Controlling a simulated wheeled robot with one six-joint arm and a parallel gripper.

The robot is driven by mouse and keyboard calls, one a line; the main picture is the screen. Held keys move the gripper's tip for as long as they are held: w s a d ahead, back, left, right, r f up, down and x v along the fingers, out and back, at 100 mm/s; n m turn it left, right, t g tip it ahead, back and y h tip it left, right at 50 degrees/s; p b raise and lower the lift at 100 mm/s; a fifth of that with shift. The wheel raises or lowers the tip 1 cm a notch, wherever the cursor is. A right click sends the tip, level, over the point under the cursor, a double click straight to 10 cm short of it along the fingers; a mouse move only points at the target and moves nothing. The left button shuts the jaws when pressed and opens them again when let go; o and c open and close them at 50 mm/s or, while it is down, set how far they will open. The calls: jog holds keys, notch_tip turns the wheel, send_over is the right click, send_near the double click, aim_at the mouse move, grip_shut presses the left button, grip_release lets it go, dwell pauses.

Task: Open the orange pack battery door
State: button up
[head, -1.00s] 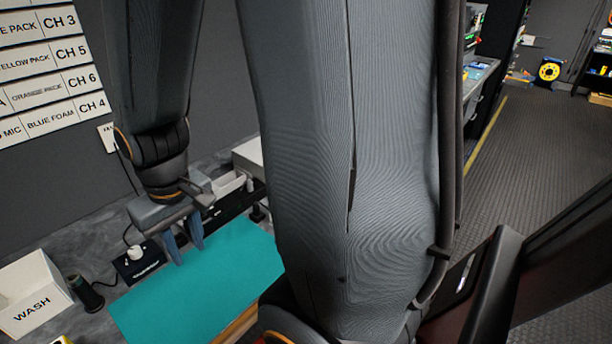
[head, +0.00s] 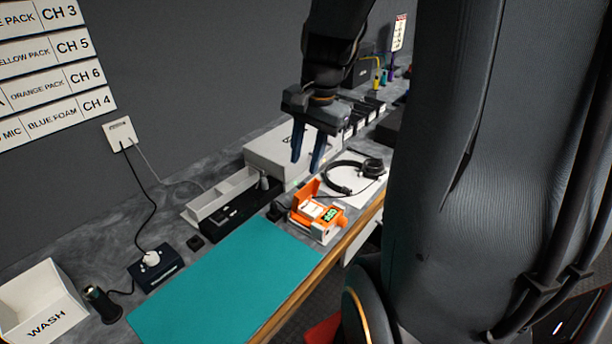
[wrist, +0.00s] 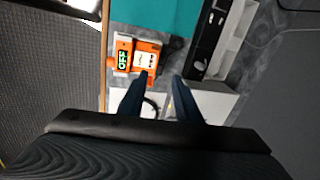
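The orange pack (head: 333,218) sits on the counter just beyond the right end of the teal mat. An orange flap (head: 305,190), which looks like its battery door, stands raised at the pack's far-left side, with a white area showing beside it. In the wrist view the orange pack (wrist: 122,57) shows a green display (wrist: 123,60) and a white panel. My gripper (head: 305,166) is above the pack's far side, fingers pointing down, apart and empty. In the wrist view my gripper (wrist: 160,77) also shows open, its fingertips near the pack's lower right, not visibly touching it.
The teal mat (head: 225,285) lies clear in front. A white divided tray (head: 220,200), a black strip (head: 235,212) and a pale box (head: 275,150) stand behind the pack. A coiled black cable (head: 350,180) lies on white paper to its right. The counter's wooden edge (head: 320,265) is close.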

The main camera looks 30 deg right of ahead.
aim_at(302, 185)
jog(key=shift+m, duration=0.4)
jog(key=shift+w+d+f+p, duration=0.15)
jog(key=shift+w+f, duration=0.1)
jog(key=shift+f, duration=0.95)
jog(key=shift+w+f+p, duration=0.15)
jog(key=shift+w+f, duration=0.15)
jog(key=shift+f, duration=0.9)
jog(key=shift+w+d+f+p, duration=0.15)
jog(key=shift+w+f, duration=0.1)
jog(key=shift+f, duration=0.95)
jog(key=shift+a, duration=0.1)
grip_shut()
jog(key=shift+w+a+r+p, duration=0.15)
jog(key=shift+w+a+p, duration=0.05)
jog(key=shift+w+p, duration=0.4)
jog(key=shift+w+a+f+p, duration=0.2)
jog(key=shift+w+p, duration=0.15)
jog(key=shift+w, duration=0.25)
jog(key=shift+w+a+f+p, duration=0.1)
jog(key=shift+w+a+p, duration=0.15)
jog(key=shift+w, duration=0.3)
